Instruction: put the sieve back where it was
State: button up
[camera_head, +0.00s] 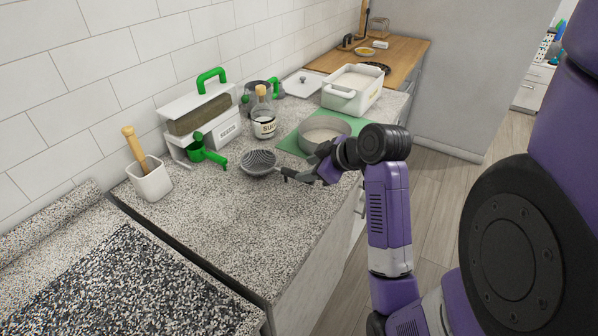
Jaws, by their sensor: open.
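The sieve (259,160), with a round grey ribbed or meshed head, lies on or just above the speckled counter. Its short dark handle points right toward my gripper (303,175). My gripper is open, with its fingers at the handle end; whether they touch it is too small to tell. A round grey-rimmed pan (325,146) with pale contents sits on a green mat (289,143), just behind my gripper. My wrist hides part of the mat and the pan's right side.
A white tub (351,91) is farther back. A white cup with a wooden pestle (149,180) stands left. The front counter is clear.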

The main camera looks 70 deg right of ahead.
jog(key=shift+v, duration=1.95)
jog(key=w+d+r+m+t+h, duration=0.1)
jog(key=d+r+m+t+h, duration=0.1)
jog(key=d+r+m+h, duration=0.35)
jog(key=w+a+f+m+t+h, duration=0.1)
jog(key=a+f+t, duration=0.1)
jog(key=a, duration=0.9)
jog(key=w+a+f+t, duration=0.1)
jog(key=a+f+t, duration=0.1)
jog(key=a, duration=0.8)
jog(key=s+a+f+n+y, duration=0.3)
jog(key=s+a+n+y, duration=0.1)
jog(key=a, duration=0.7)
jog(key=s+a+f+n+y, duration=0.3)
jog(key=s+a+y, duration=0.3)
jog(key=s+a, duration=0.2)
jog(key=a, duration=0.2)
jog(key=shift+s+a+n+y, duration=0.3)
jog(key=shift+a+n+y, duration=0.05)
jog(key=shift+a, duration=0.05)
